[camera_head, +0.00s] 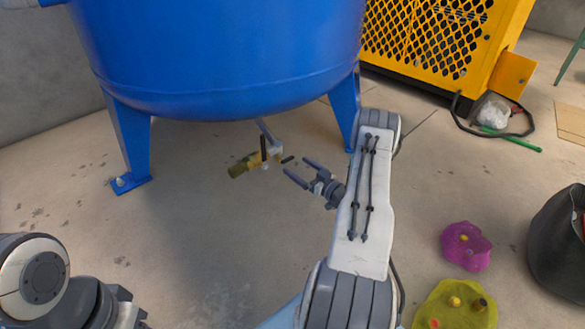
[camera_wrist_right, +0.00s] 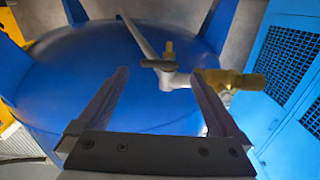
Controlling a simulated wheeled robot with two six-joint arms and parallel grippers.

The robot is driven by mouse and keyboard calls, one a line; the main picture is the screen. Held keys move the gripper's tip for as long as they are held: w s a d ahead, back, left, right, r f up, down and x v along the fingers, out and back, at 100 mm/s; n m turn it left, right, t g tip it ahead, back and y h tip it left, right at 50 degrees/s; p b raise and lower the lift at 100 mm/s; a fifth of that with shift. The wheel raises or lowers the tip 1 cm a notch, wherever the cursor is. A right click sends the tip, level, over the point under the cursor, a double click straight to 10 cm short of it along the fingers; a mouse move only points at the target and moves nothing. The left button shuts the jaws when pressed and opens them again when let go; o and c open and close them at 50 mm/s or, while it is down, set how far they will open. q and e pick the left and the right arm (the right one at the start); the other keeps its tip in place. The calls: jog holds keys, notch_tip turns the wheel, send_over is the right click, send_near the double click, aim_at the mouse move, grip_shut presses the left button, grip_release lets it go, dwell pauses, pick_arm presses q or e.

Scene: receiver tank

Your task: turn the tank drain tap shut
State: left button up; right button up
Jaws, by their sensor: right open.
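The tank drain tap (camera_head: 263,157) hangs on a grey pipe under the blue tank (camera_head: 220,60). It has brass parts and a brass outlet (camera_head: 239,168) pointing left. In the right wrist view its short dark lever (camera_wrist_right: 158,65) lies across the end of the grey pipe (camera_wrist_right: 140,38), with the brass outlet (camera_wrist_right: 240,80) to the right. My right gripper (camera_head: 295,166) is open and empty, just right of the tap in the head view. In the right wrist view its fingertips (camera_wrist_right: 160,73) stand either side of the lever; I cannot tell any contact. My left gripper is out of view.
Blue tank legs (camera_head: 131,150) stand left and right of the tap. A yellow machine (camera_head: 440,45) with a cable stands at the back right. The floor below the tap is clear.

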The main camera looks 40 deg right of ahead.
aim_at(289, 160)
jog(key=w+b, duration=0.1)
jog(key=w, duration=0.2)
jog(key=shift+w+a, duration=0.1)
jog(key=shift+w, duration=0.15)
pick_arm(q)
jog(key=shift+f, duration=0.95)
